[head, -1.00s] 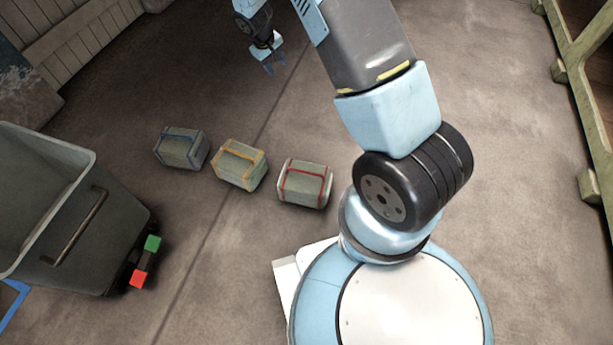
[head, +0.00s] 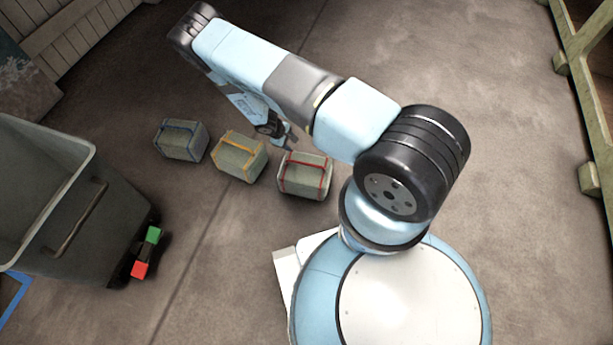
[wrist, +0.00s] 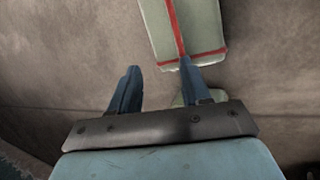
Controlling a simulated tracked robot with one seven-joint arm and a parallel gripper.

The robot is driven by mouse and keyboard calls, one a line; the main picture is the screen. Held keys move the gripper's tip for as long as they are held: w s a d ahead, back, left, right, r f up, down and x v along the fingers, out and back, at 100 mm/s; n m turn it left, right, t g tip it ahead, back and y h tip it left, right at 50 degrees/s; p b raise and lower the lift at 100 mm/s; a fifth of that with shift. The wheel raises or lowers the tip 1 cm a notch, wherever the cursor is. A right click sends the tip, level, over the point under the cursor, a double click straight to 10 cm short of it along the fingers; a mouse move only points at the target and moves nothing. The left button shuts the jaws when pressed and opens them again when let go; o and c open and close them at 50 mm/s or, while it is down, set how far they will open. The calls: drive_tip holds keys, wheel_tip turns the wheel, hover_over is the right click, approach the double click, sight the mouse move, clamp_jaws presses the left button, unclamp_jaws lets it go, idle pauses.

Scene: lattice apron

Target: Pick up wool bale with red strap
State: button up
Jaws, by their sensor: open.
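The wool bale with the red strap (head: 305,176) is a grey-green block on the floor, the rightmost of a row of bales in the head view. In the wrist view the same red-strapped bale (wrist: 190,28) shows at the top, just beyond the fingertips and mostly right of centre. My gripper (head: 289,140) is above and close to the far edge of this bale in the head view. In the wrist view its two blue fingers (wrist: 159,68) are apart with nothing between them. Whether the right finger touches the bale I cannot tell.
A yellow-strapped bale (head: 240,157) and a blue-strapped bale (head: 181,141) lie to the left. A large grey bin (head: 100,225) with a red block (head: 139,269) and a green block (head: 153,235) at its side stands at far left. A wooden rail (head: 582,85) runs along the right. Floor beyond the bales is open.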

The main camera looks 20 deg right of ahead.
drive_tip(key=s+d+f+n, duration=0.1)
drive_tip(key=s+f, duration=0.2)
drive_tip(key=f, duration=0.2)
approach(305, 164)
drive_tip(key=x, duration=0.5)
drive_tip(key=shift+s+d+f, duration=0.15)
drive_tip(key=shift+s+d, duration=0.05)
drive_tip(key=shift+d, duration=0.05)
drive_tip(key=shift+w+a+x, duration=0.1)
drive_tip(key=shift+w+x, duration=0.05)
drive_tip(key=shift+x, duration=0.75)
drive_tip(key=shift+w+a+x, duration=0.1)
drive_tip(key=shift+x, duration=0.8)
drive_tip(key=shift+w+a+x, duration=0.1)
drive_tip(key=shift+w+x, duration=0.05)
drive_tip(key=shift+x, duration=0.75)
drive_tip(key=shift+d, duration=0.1)
clamp_jaws()
